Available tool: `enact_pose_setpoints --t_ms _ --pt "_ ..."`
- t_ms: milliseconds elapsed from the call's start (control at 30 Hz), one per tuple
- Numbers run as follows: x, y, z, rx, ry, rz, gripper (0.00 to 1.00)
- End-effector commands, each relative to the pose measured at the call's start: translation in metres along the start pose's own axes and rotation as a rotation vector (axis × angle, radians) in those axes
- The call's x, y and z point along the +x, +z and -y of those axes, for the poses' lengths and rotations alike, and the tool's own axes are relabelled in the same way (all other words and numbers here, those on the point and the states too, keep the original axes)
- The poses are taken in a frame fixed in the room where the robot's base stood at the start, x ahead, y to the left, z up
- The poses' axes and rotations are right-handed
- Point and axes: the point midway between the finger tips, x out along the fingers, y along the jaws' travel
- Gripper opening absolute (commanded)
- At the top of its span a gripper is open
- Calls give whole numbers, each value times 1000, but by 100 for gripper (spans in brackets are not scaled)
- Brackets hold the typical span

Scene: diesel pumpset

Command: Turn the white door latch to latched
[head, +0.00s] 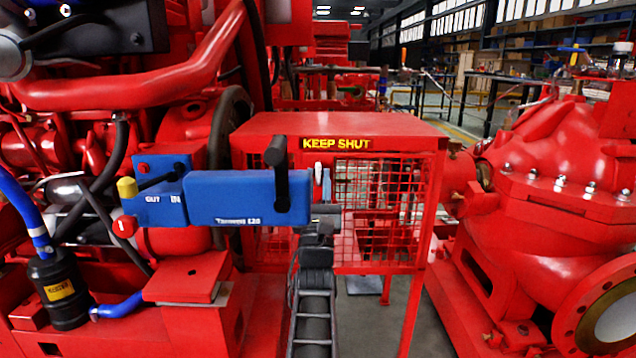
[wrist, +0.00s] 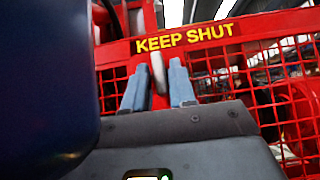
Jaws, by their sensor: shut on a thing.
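The white door latch (head: 318,172) is a small pale lever at the left edge of the red mesh door, below the yellow KEEP SHUT lettering. It stands nearly upright. In the wrist view the latch (wrist: 158,70) shows between the two blue-grey fingers of my gripper (wrist: 157,82). My gripper is shut on it, though the exact contact is hard to see. In the head view my gripper (head: 322,190) is at the latch, with its dark body below. The red mesh door (head: 375,267) looks closed against the guard frame.
A blue box (head: 240,198) with a black upright handle (head: 278,175) stands close to the left of my gripper. A dark blue surface (wrist: 45,90) fills the wrist view's left side. A red pump (head: 560,180) stands at the right. Floor shows between guard and pump.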

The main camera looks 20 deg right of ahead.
Motion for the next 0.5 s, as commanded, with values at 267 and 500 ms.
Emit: enact_pose_setpoints --t_ms 267,500 --pt "-1 -1 0 -1 1 -2 38" --pt "-4 0 0 -1 1 -2 38"
